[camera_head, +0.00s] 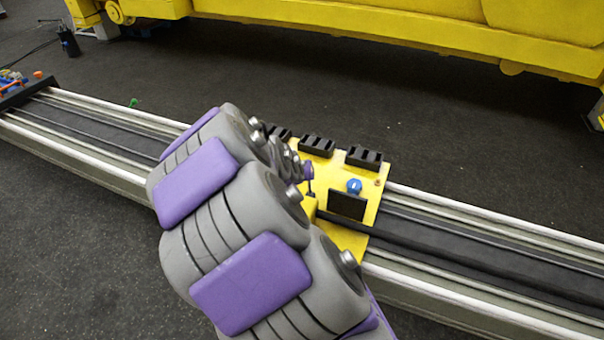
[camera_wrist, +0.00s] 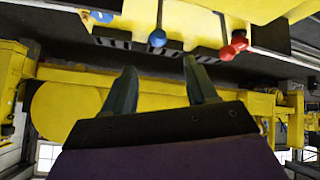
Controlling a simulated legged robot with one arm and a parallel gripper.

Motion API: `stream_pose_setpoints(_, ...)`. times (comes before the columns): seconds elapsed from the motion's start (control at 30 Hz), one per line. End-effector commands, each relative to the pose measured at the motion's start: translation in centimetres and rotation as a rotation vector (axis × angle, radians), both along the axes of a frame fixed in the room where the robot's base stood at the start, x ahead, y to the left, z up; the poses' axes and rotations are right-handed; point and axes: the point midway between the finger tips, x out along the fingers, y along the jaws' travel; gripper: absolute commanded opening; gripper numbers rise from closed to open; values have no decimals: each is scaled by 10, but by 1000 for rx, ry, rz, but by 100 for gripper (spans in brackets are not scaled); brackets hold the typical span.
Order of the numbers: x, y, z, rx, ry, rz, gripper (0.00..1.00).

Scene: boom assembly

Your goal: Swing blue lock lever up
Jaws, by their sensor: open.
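The yellow carriage (camera_head: 352,241) sits on the long rail, and a round blue part (camera_head: 354,186) stands on it to the right of my arm. In the wrist view a blue knob-like end (camera_wrist: 157,38) hangs from the carriage (camera_wrist: 185,20), just beyond the gap between my fingertips. A second blue end (camera_wrist: 102,17) shows at upper left. I cannot tell for certain which blue part is the lock lever. My gripper (camera_wrist: 160,68) is open and empty, its fingers apart and not visibly touching the blue end. In the head view my arm hides the gripper.
A red knob (camera_wrist: 234,45) is close to the right fingertip. Black blocks (camera_head: 317,146) line the carriage's far edge. The rail (camera_head: 470,240) runs across the floor. A large yellow boom (camera_head: 400,35) lies behind, with open dark floor (camera_head: 450,130) between.

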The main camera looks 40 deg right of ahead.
Motion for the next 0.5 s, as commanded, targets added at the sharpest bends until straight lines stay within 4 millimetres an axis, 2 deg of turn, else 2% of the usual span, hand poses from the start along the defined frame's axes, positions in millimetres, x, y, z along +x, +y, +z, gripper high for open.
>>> stream_pose_setpoints(0.2, -7, 15, 18, -2, -2, 1, 57)
stream_pose_setpoints(0.5, -11, 20, 23, 1, 2, -1, 57)
